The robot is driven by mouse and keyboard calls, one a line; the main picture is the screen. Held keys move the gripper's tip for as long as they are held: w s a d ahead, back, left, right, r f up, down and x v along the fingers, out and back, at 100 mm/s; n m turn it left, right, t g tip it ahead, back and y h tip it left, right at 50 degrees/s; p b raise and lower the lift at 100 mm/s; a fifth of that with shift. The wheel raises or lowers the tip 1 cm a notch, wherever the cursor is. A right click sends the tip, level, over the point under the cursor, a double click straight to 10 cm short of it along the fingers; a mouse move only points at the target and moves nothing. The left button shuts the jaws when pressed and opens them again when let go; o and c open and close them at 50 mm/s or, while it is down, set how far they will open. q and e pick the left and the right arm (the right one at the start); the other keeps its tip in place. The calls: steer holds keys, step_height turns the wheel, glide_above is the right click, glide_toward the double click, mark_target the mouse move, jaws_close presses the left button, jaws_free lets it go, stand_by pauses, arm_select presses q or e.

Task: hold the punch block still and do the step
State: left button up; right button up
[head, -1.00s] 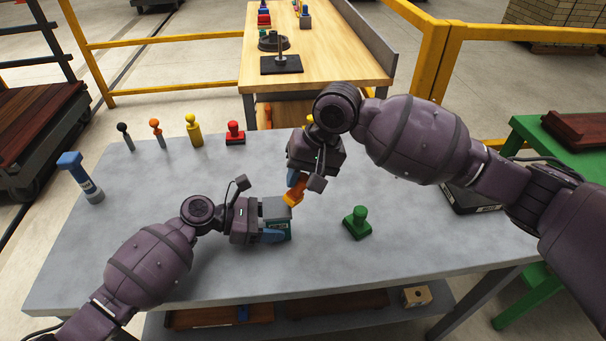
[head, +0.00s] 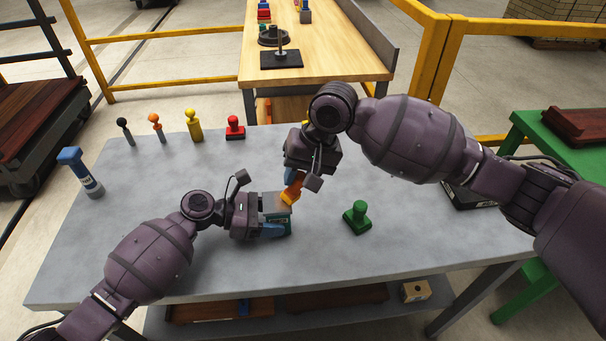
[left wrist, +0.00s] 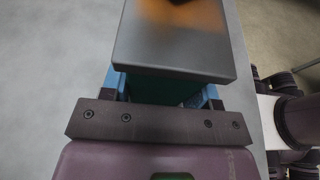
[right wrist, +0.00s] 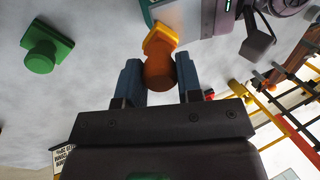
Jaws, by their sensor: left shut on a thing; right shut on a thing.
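The punch block, teal-green with a flat grey top (head: 276,203), stands on the grey table. My left gripper (head: 272,229) is shut around its sides; the blue fingers show on both sides of it in the left wrist view (left wrist: 160,92). My right gripper (head: 291,176) is shut on an orange stamp (head: 289,193), held by its round knob with its yellow-orange foot tilted down over the block's top. In the right wrist view the stamp (right wrist: 160,68) sits between the fingers. An orange tint shows on the block's top (left wrist: 175,50). I cannot tell whether foot and top touch.
A green stamp (head: 357,217) stands on the table to the right. A red stamp (head: 235,128), a yellow one (head: 193,125) and other small tools line the back edge. A blue-topped tool (head: 82,172) stands at the left. The front of the table is clear.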

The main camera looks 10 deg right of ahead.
mark_target(285, 190)
arm_select(q)
steer(key=shift+d+r, duration=0.1)
arm_select(e)
steer(key=shift+s+a+f, duration=0.15)
steer(key=shift+a, duration=1.4)
jaws_close()
steer(key=shift+a, duration=1.5)
steer(key=shift+d+r, duration=0.25)
steer(key=shift+d, duration=0.65)
steer(key=shift+d+r, duration=0.2)
steer(key=shift+d, duration=2.15)
steer(key=shift+s+f, duration=0.1)
steer(key=shift+s, duration=0.15)
steer(key=shift+a, duration=3.2)
steer(key=shift+d, duration=0.1)
